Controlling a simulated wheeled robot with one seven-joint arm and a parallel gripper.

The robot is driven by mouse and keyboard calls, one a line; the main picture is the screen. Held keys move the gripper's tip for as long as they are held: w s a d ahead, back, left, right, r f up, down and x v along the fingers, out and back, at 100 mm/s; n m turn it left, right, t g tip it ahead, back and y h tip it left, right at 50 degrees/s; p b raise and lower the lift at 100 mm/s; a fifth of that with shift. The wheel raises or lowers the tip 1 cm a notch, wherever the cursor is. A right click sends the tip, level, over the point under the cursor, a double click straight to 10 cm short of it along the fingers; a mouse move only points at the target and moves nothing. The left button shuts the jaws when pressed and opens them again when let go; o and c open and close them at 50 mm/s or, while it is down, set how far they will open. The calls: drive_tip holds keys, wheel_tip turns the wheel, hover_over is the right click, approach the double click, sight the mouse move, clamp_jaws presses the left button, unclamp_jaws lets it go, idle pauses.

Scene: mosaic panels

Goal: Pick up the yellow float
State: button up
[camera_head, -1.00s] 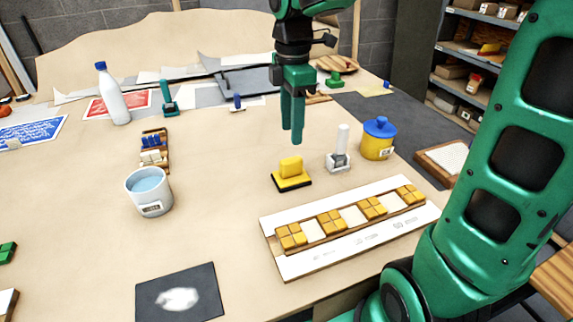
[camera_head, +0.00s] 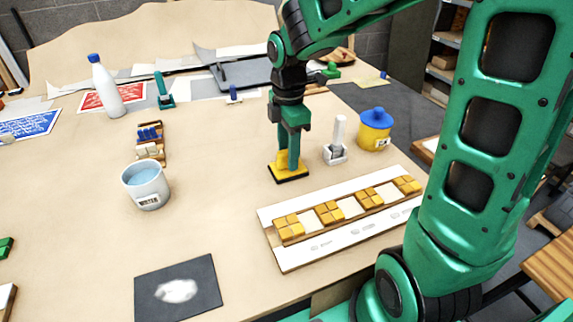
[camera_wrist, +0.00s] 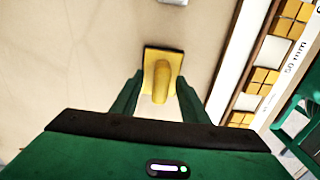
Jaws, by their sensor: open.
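The yellow float (camera_head: 275,170) has a yellow handle block on a plate with a dark underside and lies flat on the table. In the wrist view the float (camera_wrist: 160,80) sits between the fingers, its handle running lengthwise between them. My gripper (camera_head: 288,168) is low over the float and points straight down, hiding part of it in the head view. In the wrist view my gripper (camera_wrist: 158,100) has its fingers apart, one on each side of the handle. Whether a finger touches the float I cannot tell.
A mosaic panel (camera_head: 300,255) with yellow tile squares lies to the right and in front of the float. A white-handled tool (camera_head: 338,140) and a yellow pot with blue lid (camera_head: 375,130) stand to the right. A water bucket (camera_head: 146,185) stands left, with clear tabletop between.

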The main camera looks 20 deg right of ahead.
drive_tip(key=shift+f, duration=0.2)
clamp_jaws()
drive_tip(key=shift+r, duration=0.15)
wheel_tip(320, 180, up, 4)
drive_tip(key=shift+r, duration=0.1)
drive_tip(key=s+a+r, duration=0.6)
drive_tip(key=a, duration=0.4)
drive_tip(key=shift+r, duration=0.3)
